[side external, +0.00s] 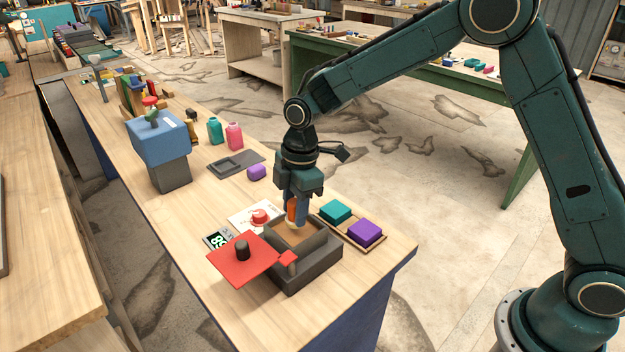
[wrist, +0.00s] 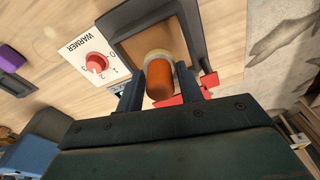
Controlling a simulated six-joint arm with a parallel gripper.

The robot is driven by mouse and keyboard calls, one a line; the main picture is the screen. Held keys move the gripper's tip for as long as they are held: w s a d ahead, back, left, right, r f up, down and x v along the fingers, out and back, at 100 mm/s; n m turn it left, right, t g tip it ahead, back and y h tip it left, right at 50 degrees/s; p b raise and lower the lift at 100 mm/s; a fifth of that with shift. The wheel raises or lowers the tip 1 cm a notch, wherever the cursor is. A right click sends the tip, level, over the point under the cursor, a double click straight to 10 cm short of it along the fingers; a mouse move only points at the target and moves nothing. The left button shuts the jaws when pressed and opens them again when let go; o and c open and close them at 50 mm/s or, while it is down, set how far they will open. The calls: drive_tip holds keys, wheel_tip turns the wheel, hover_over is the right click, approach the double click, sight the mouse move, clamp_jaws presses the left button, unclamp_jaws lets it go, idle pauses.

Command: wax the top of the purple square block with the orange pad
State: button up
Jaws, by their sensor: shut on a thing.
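My gripper (side external: 297,212) is shut on the orange pad (side external: 292,208), which has a pale lower end. It holds the pad upright in the dark open-topped warmer box (side external: 325,264), over its tan inside. The wrist view shows the orange pad (wrist: 160,82) between the two fingers, above the tan surface (wrist: 137,42). Whether the pad touches that surface I cannot tell. The purple square block (side external: 365,232) sits in a wooden tray (side external: 343,233) to the right of the box, beside a teal square block (side external: 336,211).
A red lid (side external: 245,262) with a black knob stands open at the box's front left. A white card with a red dial (side external: 260,216) and a small display (side external: 217,239) lie left. A purple rounded piece (side external: 256,172), bottles (side external: 234,136) and a blue-topped stand (side external: 160,142) are farther back.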

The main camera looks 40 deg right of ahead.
sight(294, 201)
drive_tip(key=shift+r, duration=2.15)
drive_tip(key=shift+d, duration=0.15)
drive_tip(key=shift+w+d+r+m, duration=0.15)
drive_tip(key=shift+d+m, duration=0.55)
drive_tip(key=shift+m, duration=0.4)
drive_tip(key=d+r+m+t+h, duration=0.1)
drive_tip(key=d+r+m, duration=0.1)
drive_tip(key=d+m, duration=1)
drive_tip(key=m, duration=0.5)
drive_tip(key=shift+s+d+r+h, duration=0.2)
drive_tip(key=shift+s+r+h, duration=0.1)
drive_tip(key=shift+h, duration=0.1)
drive_tip(key=shift+f, duration=0.1)
